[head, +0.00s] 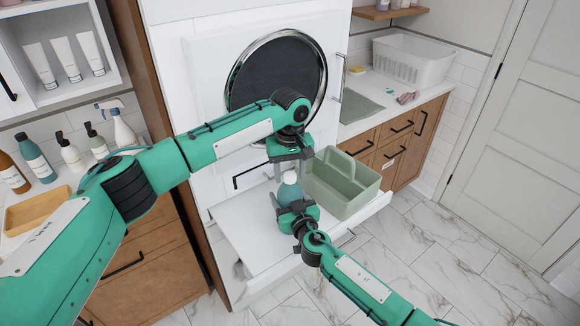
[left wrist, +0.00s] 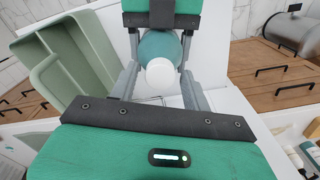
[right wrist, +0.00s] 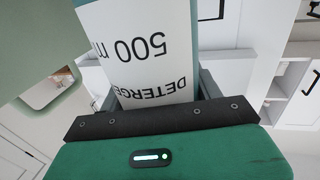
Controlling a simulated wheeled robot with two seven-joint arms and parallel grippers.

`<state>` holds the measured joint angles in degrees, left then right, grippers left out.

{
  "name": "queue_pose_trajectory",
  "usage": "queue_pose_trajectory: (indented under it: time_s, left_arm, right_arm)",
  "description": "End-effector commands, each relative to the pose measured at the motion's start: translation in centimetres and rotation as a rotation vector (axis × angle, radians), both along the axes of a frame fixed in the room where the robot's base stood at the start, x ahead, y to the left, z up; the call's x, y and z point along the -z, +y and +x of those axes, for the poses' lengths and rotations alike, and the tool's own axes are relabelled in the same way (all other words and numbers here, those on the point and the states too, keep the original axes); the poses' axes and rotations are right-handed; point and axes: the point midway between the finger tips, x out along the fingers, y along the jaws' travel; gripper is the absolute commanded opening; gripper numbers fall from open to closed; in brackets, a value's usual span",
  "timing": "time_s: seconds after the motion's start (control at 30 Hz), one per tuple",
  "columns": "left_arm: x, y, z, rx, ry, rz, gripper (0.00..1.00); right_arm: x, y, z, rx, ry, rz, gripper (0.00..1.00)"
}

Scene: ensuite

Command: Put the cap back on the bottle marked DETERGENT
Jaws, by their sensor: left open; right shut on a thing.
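The teal bottle (head: 289,192) stands upright over the pulled-out white shelf. In the right wrist view its white label (right wrist: 145,50) reads "DETERGE…" and "500 m…". My right gripper (head: 297,210) is shut around the bottle's body. The white cap (head: 289,177) sits at the top of the bottle; whether it is fully seated cannot be told. My left gripper (head: 290,168) is directly above, pointing down. In the left wrist view its open fingers stand on either side of the round white cap (left wrist: 160,75), with the teal shoulder (left wrist: 159,46) beyond it.
A green divided caddy (head: 343,200) stands on the white shelf (head: 248,238), right beside the bottle and both grippers. Several bottles and a wooden tray (head: 38,209) stand on the left counter. A white basket (head: 412,60) is on the right counter. The marble floor at right is clear.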

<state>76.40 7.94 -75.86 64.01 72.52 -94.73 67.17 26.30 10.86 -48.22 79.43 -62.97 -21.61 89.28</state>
Motion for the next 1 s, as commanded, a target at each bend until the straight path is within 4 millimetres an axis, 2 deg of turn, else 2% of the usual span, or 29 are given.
queue_pose_trajectory:
  time_s: [0.17, 0.3, 0.4, 0.63, 0.73, 1.0]
  left_arm:
    - [0.00, 0.02, 0.01, 0.000, 0.000, 0.000, 0.46]
    - [-0.01, 0.02, 0.00, 0.000, 0.000, 0.000, 0.19]
    - [-0.02, 0.02, 0.00, 0.000, 0.000, 0.001, 0.02]
    - [-0.02, 0.02, 0.00, 0.006, 0.000, 0.001, 0.01]
    - [0.00, 0.01, -0.02, 0.061, 0.001, 0.001, 0.01]
    - [0.04, 0.03, -0.03, 0.441, 0.002, -0.001, 0.01]
  right_arm:
    - [-0.04, -0.01, 0.01, 0.000, -0.001, 0.000, 0.01]
    - [-0.04, -0.01, 0.01, 0.000, -0.001, 0.000, 0.01]
    - [-0.04, -0.01, 0.01, 0.000, -0.001, 0.000, 0.01]
    - [-0.04, -0.01, 0.01, 0.000, -0.001, 0.000, 0.01]
    - [-0.03, -0.01, 0.01, 0.000, -0.001, 0.000, 0.01]
    - [-0.04, -0.01, 0.02, 0.000, 0.000, 0.000, 0.01]
